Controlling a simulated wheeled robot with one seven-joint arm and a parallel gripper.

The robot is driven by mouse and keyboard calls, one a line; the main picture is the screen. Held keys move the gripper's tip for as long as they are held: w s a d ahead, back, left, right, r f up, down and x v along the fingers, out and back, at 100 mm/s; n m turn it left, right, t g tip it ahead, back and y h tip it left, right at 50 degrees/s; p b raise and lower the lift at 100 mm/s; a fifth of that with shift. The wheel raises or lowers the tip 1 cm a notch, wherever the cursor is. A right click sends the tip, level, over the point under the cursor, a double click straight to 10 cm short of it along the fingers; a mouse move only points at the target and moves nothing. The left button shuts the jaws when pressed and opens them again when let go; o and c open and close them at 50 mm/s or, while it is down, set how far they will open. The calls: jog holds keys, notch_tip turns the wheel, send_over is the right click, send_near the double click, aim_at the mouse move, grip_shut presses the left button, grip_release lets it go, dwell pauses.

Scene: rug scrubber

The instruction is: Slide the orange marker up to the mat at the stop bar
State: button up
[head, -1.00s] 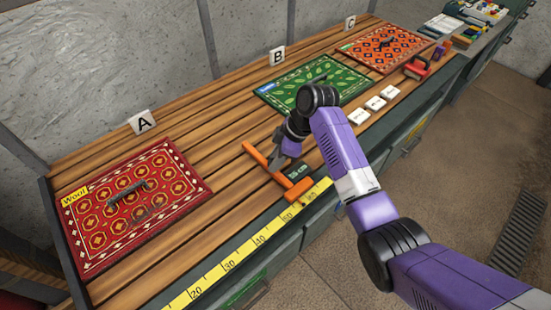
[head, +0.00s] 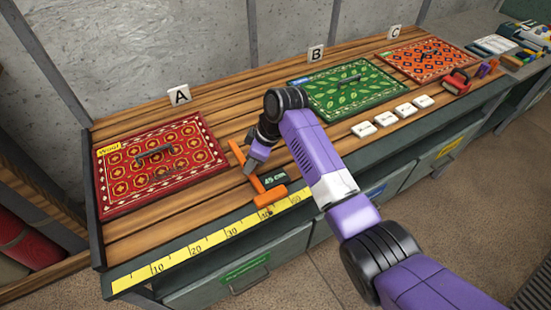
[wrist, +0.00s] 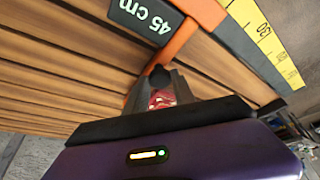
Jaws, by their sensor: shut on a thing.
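The orange marker (head: 268,196) has a long thin arm (head: 236,153) reaching back across the planks and a thicker piece along the front edge by the yellow tape. A dark label on it reads 45 cm; the marker also shows in the wrist view (wrist: 192,25). My gripper (head: 253,167) is shut on the marker's long arm; its fingertips show in the wrist view (wrist: 160,82). The red patterned Wool mat (head: 125,190) lies left of the marker, a narrow gap apart, beside a dark bar (head: 92,185) at the bench's left end.
The yellow measuring tape (head: 207,243) runs along the bench's front edge. A green mat (head: 375,96), white tiles (head: 383,119) and an orange mat (head: 455,62) lie to the right. Signs A, B and C stand at the back.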

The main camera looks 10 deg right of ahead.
jog(key=shift+s+a, duration=0.25)
jog(key=shift+a, duration=0.55)
jog(key=o, duration=1.1)
jog(key=b+v, duration=0.1)
jog(key=v, duration=0.7)
